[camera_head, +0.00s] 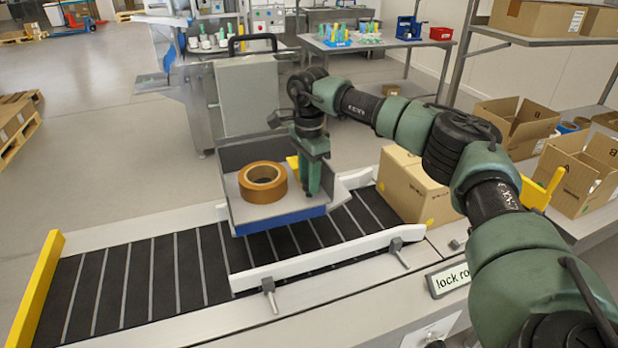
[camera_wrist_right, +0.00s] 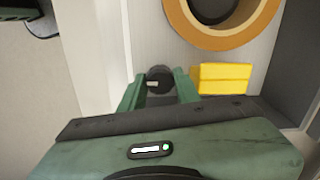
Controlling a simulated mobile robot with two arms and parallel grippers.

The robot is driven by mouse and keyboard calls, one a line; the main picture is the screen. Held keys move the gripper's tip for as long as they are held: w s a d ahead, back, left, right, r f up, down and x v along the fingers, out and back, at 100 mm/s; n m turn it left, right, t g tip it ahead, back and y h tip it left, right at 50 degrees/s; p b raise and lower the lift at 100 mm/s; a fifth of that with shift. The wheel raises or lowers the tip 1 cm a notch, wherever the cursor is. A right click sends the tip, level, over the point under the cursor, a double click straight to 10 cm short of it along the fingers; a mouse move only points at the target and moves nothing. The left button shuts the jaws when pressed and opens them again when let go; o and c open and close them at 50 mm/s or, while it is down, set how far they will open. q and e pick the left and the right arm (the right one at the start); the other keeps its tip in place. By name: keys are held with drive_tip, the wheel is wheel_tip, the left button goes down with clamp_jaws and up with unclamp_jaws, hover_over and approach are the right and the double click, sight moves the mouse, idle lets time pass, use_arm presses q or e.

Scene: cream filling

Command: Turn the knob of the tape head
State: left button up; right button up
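The tape head (camera_head: 283,214) is a grey tray-like unit with a blue front edge, above the conveyor. It holds an orange-brown tape roll (camera_head: 263,183), whose rim also shows in the right wrist view (camera_wrist_right: 222,40). A small dark round knob (camera_wrist_right: 158,80) is in the right wrist view; my gripper hides it in the head view. My right gripper (camera_head: 313,184) points down at the right side of the tape head. In the wrist view its two fingers (camera_wrist_right: 159,84) stand apart, one on each side of the knob; firm contact is not clear. My left gripper is out of view.
A yellow block (camera_wrist_right: 222,79) sits right beside the right finger. A closed carton (camera_head: 418,190) stands on the conveyor (camera_head: 140,285) to the right. White guide rails (camera_head: 320,262) run along the belt. Open boxes (camera_head: 585,175) are at the far right. The belt's left part is clear.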

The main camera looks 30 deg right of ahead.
clamp_jaws()
drive_tip(key=shift+m, duration=0.4)
drive_tip(key=m+p, duration=0.1)
drive_tip(key=m, duration=0.2)
drive_tip(key=shift+r, duration=0.1)
drive_tip(key=m+p, duration=0.1)
drive_tip(key=m, duration=0.2)
drive_tip(key=shift+m, duration=0.3)
drive_tip(key=m+p, duration=0.1)
drive_tip(key=m, duration=0.4)
drive_tip(key=shift+m+p, duration=0.55)
drive_tip(key=shift+m, duration=2.15)
drive_tip(key=shift+w, duration=0.1)
